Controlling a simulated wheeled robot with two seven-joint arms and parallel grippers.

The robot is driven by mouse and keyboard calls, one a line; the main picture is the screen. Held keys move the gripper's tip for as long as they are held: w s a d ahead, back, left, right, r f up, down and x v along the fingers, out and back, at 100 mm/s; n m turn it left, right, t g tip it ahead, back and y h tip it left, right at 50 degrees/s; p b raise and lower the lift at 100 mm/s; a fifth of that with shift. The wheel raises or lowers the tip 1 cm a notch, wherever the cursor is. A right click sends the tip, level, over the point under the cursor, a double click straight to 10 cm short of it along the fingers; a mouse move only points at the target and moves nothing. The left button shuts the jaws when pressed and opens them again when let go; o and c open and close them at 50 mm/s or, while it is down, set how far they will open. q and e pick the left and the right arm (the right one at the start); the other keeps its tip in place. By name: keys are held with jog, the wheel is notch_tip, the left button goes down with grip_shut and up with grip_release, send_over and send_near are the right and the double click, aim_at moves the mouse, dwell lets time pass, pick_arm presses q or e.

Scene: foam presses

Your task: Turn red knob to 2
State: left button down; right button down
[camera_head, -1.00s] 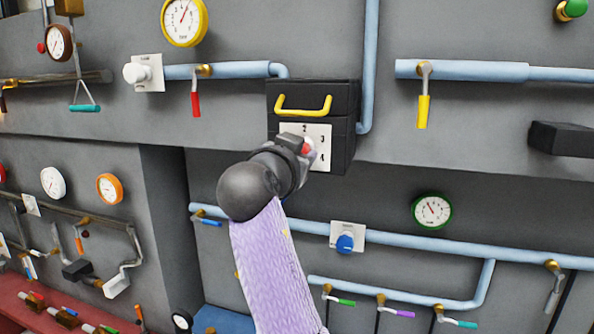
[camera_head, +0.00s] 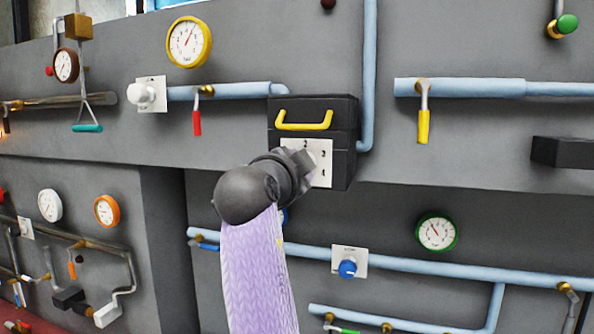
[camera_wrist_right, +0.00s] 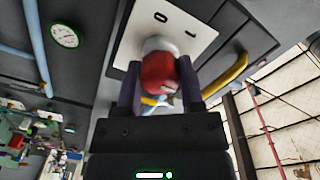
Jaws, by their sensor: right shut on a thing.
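The red knob (camera_wrist_right: 160,75) shows in the right wrist view between the two fingers of my right gripper (camera_wrist_right: 160,92), which is shut on it. The knob stands on a white dial plate (camera_wrist_right: 175,30), where a 0 and a 1 are readable. In the head view my right gripper (camera_head: 303,162) covers the knob and the left part of the dial plate (camera_head: 322,152); the numbers 2, 3 and 4 show there. I cannot tell which number the knob points to. My left gripper is in neither view.
The plate is on a black box (camera_head: 343,112) with a yellow handle (camera_head: 304,120) above the dial. A blue pipe (camera_head: 369,70) runs down beside it. A white knob (camera_head: 143,95), a red lever (camera_head: 197,122) and a yellow lever (camera_head: 423,125) are on the same wall.

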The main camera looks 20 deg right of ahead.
dwell(0.5)
jog(key=shift+c, duration=1.1)
grip_release()
jog(key=b+v, duration=0.4)
jog(key=v, duration=0.6)
jog(key=shift+b, duration=0.35)
